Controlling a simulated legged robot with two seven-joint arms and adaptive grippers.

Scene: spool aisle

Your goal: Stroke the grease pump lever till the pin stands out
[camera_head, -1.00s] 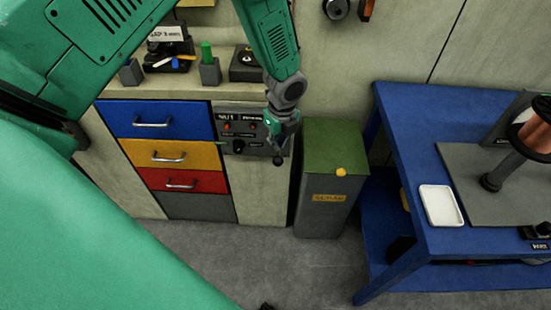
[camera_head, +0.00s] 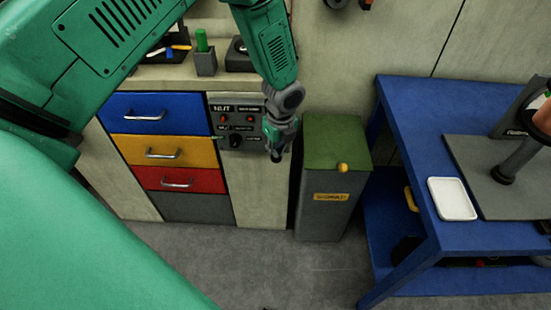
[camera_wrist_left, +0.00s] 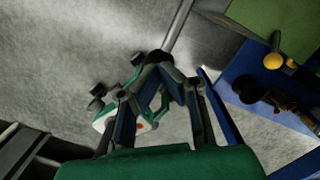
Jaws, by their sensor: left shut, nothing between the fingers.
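My left gripper (camera_head: 277,155) hangs pointing down in front of the right end of a grey control panel (camera_head: 237,122). It is shut and empty. In the wrist view its fingers (camera_wrist_left: 155,75) show dark over the grey floor. The panel has two red buttons, a black knob and a small green piece at its left edge. I cannot make out a grease pump lever or a pin for certain in either view. A grey bar (camera_wrist_left: 179,24) runs up from behind the fingers in the wrist view; I cannot tell what it is. My right gripper is not in view.
Blue, yellow and red drawers (camera_head: 163,153) are left of the panel. A grey bin with a green lid (camera_head: 336,143) and yellow knob stands right of the gripper. A blue table (camera_head: 410,115) with a white tray (camera_head: 452,198) is farther right. Floor (camera_head: 270,270) in front is clear.

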